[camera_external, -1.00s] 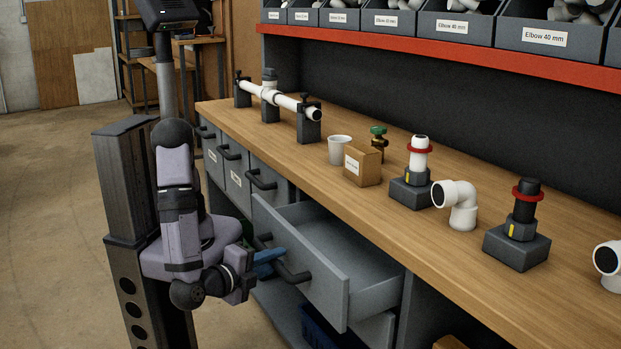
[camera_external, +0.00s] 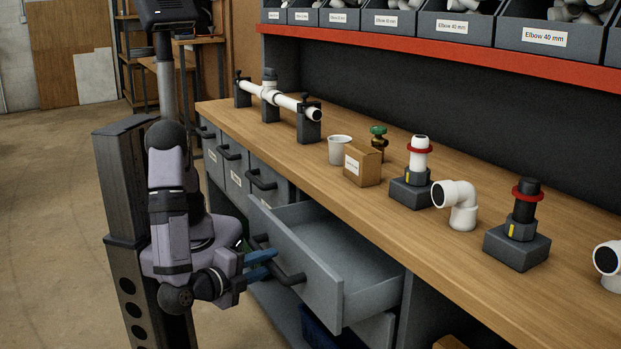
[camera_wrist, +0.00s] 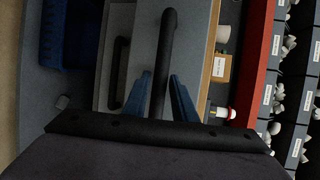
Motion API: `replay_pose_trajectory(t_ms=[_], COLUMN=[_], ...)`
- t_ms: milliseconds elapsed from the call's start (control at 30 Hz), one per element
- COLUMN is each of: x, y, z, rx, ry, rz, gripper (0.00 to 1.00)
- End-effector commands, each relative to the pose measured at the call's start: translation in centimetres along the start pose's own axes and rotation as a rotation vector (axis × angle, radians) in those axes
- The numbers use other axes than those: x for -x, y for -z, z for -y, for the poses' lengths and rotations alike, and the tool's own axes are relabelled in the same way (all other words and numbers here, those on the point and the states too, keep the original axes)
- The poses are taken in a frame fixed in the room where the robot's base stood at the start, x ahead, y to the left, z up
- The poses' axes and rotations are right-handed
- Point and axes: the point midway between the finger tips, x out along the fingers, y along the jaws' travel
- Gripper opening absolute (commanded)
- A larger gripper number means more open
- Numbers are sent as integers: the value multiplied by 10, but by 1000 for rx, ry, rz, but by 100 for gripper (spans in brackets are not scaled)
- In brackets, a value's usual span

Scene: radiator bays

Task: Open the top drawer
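The grey top drawer (camera_external: 318,275) stands partway out from under the bench, its empty inside showing. Its dark bar handle (camera_external: 285,270) is on the front panel. My gripper (camera_external: 272,262) is at the left part of this handle. In the wrist view, my gripper's two blue fingers (camera_wrist: 161,76) stand on either side of the handle (camera_wrist: 166,40), with narrow gaps beside the bar. The fingers look open around the handle; whether one touches it I cannot tell.
A lower drawer's handle (camera_wrist: 119,75) and a blue bin (camera_wrist: 52,35) lie below the open drawer. Closed drawers (camera_external: 237,172) are to the left. The wooden bench top (camera_external: 400,235) carries pipe fittings, a cup and a small box. Open floor lies left of my arm.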

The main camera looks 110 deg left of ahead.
Motion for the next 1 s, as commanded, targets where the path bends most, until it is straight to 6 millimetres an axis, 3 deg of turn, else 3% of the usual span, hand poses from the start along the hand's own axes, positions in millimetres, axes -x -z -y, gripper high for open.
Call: replay_pose_trajectory(t_ms=[400,767,833,1000], x=[53,60,60,56], y=[0,0,0,-1], z=[0,0,0,6], rx=[1,0,0,-27], ry=[0,0,0,-30], rz=[-3,-1,-1,19], gripper=[25,25,34,36])
